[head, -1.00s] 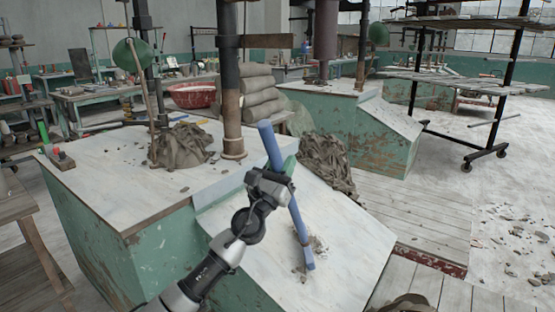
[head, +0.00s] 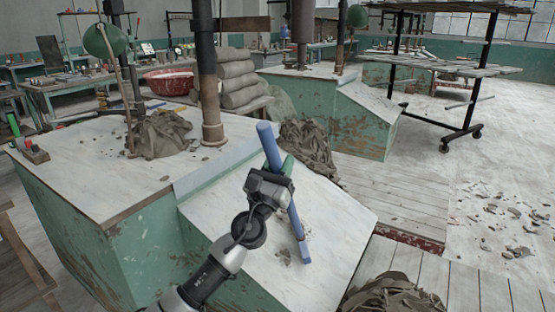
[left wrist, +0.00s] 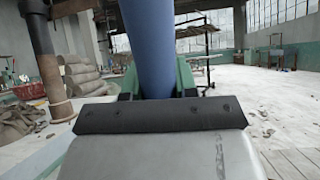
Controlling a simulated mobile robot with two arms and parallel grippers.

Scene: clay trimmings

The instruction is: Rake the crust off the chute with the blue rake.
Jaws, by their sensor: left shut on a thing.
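The blue rake (head: 271,150) is held in my left gripper (head: 276,176), which is shut around its handle. Its lower end rests on or just above the pale sloping chute (head: 338,215). A small patch of brownish crust (head: 284,256) lies on the chute just left of the rake's lower end. A few more specks show by the rake's lower end, partly hidden by it. In the left wrist view the thick blue handle (left wrist: 149,45) rises between the green fingers; the rake's lower end is hidden there. My right gripper is not in view.
A brown crumpled heap (head: 306,148) lies beside the chute's upper right edge. Another heap (head: 395,295) is at the bottom right. A dark post (head: 208,85) stands on the bench top (head: 100,165). Debris (head: 510,215) is scattered on the floor at right.

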